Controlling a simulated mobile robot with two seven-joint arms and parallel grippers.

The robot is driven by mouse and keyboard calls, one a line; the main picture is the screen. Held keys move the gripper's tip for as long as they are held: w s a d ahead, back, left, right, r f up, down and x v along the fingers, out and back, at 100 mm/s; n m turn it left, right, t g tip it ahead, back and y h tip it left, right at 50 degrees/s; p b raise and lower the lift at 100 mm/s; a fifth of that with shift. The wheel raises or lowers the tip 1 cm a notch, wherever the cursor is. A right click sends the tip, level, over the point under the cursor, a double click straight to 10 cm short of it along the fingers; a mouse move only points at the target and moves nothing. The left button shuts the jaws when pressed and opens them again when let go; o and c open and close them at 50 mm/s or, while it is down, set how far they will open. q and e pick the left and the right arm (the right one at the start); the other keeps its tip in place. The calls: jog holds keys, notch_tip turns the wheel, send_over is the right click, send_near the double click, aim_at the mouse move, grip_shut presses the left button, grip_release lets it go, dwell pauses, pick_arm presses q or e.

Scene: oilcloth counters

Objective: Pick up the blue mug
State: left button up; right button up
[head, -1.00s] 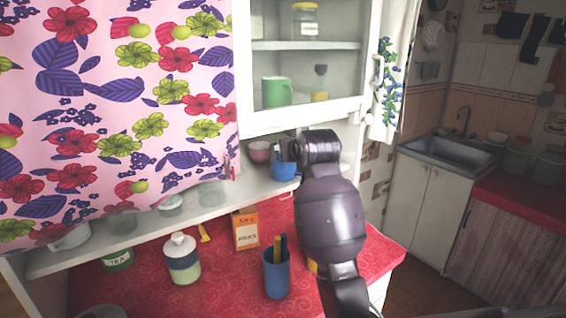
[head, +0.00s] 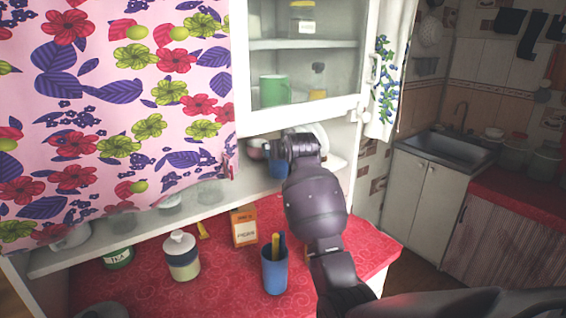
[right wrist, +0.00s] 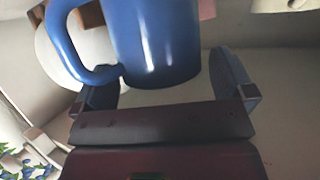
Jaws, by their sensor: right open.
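The blue mug (right wrist: 155,42) fills the upper middle of the right wrist view, with its handle (right wrist: 68,45) to the left. In the head view the blue mug (head: 279,171) shows only in part on the shelf under the glass cabinet, mostly hidden behind my right gripper and wrist. My right gripper (right wrist: 165,85) is open, with one finger on each side of the mug's lower part in the wrist view. The handle comes close to the left finger; I cannot tell whether they touch. There is a gap between the mug and the palm. My left gripper is not in view.
A pink bowl (head: 255,149) and a white dish (head: 320,140) are near the mug on the shelf. Below, the red counter (head: 225,290) holds a blue cup (head: 275,272) with utensils, an orange box (head: 244,227) and a lidded jar (head: 182,258). A floral curtain (head: 110,100) hangs at left.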

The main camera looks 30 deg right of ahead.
jog(key=shift+w, duration=0.15)
jog(key=shift+c, duration=0.5)
jog(key=c, duration=1.6)
